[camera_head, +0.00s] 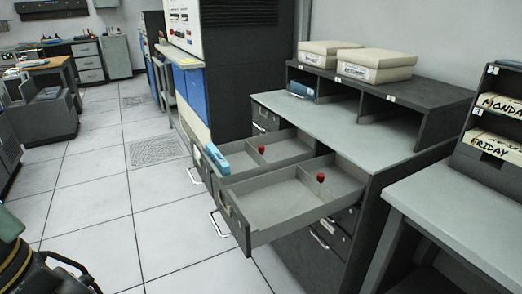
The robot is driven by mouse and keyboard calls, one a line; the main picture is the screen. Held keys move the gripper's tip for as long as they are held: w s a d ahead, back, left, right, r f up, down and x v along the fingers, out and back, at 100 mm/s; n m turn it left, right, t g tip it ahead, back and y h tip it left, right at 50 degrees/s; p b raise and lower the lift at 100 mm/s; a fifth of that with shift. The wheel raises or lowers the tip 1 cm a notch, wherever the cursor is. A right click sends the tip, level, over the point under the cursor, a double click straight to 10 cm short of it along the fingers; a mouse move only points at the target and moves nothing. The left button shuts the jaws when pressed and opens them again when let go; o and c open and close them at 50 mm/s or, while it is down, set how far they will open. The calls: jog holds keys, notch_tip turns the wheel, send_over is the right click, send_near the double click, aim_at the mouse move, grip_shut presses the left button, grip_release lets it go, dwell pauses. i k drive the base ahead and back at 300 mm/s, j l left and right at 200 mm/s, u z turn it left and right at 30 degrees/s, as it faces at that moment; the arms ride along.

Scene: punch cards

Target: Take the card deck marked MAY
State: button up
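I can read no MAY mark in this view. Two grey drawers stand pulled out of a dark cabinet: a rear one (283,149) and a front one (262,213). Each has a red knob inside, one in the rear drawer (261,149) and one in the front drawer (320,177). A blue block-like item (216,158) lies at the left end of the rear drawer; no writing on it is legible. The front drawer's large compartment looks empty. My gripper is not in view; dark parts with yellow bands show at the lower left corner.
A dark shelf unit (428,98) on the cabinet top (340,130) carries two cream boxes (376,65); a blue item (302,89) sits in its left slot. At right, a rack holds cards labelled MONDAY (500,104) and FRIDAY (494,145). Tiled floor is clear at left.

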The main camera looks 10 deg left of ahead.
aim_at(223, 166)
jog(key=i+j, duration=0.1)
jog(key=j, duration=0.35)
jog(key=i+j, duration=0.1)
jog(key=j, duration=0.3)
jog(key=i+j, duration=0.15)
jog(key=j, duration=0.3)
jog(key=i+j+z, duration=0.1)
jog(key=j, duration=0.3)
jog(key=i+j, duration=0.1)
jog(key=j, duration=0.8)
jog(key=i+z, duration=0.05)
jog(key=i, duration=0.05)
